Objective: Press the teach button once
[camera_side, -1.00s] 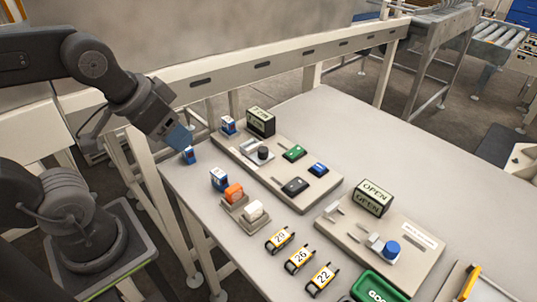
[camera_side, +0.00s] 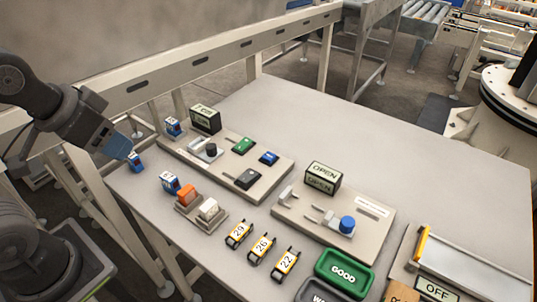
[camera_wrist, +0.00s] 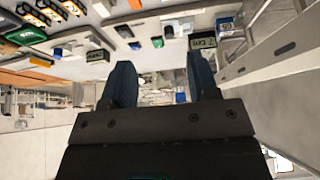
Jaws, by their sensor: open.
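My gripper (camera_side: 122,151) is at the left end of the table in the side view, pointing down and right. In the wrist view its two blue fingers (camera_wrist: 163,85) are apart with nothing between them.
The rear board also carries a dark display (camera_side: 205,118) and a black knob (camera_side: 211,150). Orange (camera_side: 187,195) and white (camera_side: 208,210) rockers stand in front. The table's back right is clear.

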